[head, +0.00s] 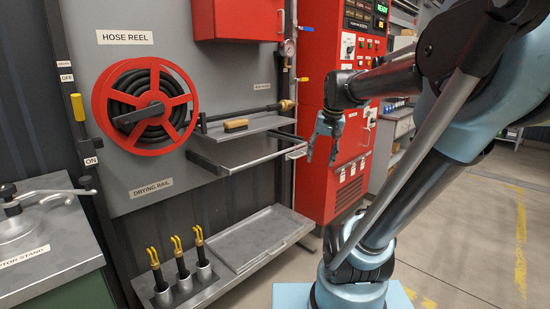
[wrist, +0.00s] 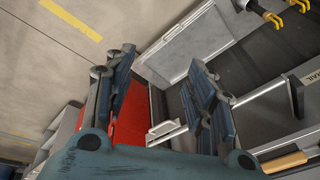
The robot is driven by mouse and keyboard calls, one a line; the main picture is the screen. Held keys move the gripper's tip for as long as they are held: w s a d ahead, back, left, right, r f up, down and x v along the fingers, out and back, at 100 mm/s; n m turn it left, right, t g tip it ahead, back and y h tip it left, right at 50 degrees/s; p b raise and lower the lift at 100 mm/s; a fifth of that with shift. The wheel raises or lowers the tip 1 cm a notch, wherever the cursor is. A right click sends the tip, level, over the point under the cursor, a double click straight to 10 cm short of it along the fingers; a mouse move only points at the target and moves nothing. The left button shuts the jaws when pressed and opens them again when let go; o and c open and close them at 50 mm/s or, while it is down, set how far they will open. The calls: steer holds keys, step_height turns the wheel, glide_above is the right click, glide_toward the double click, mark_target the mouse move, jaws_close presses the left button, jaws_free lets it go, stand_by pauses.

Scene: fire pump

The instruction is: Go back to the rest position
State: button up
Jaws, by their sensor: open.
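My gripper (head: 324,136) hangs in the air in the head view, in front of the red pump cabinet (head: 346,165) and just right of the drying rail's end (head: 296,152). In the wrist view its two fingers (wrist: 160,95) are spread wide apart with nothing between them. My arm reaches in from the right side of the head view, bent at its joints. I cannot tell whether the gripper is clear of the rail by much.
A red hose reel (head: 147,107) hangs on the grey panel. A wooden-handled brush (head: 236,125) lies on a shelf. Several yellow-tipped tools stand in holders (head: 181,284) beside a low grey tray (head: 258,238). A stand (head: 45,245) is at left. The floor (head: 460,215) at right is open.

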steer(key=s+d+f+n+h, duration=0.1)
steer(key=s+d+f+n, duration=0.1)
steer(key=s+f, duration=1.4)
steer(key=shift+s+d+f+g, duration=0.35)
steer(key=shift+d+f+g, duration=0.1)
steer(key=shift+d, duration=0.2)
steer(key=shift+w+f, duration=0.2)
steer(key=shift+w, duration=0.3)
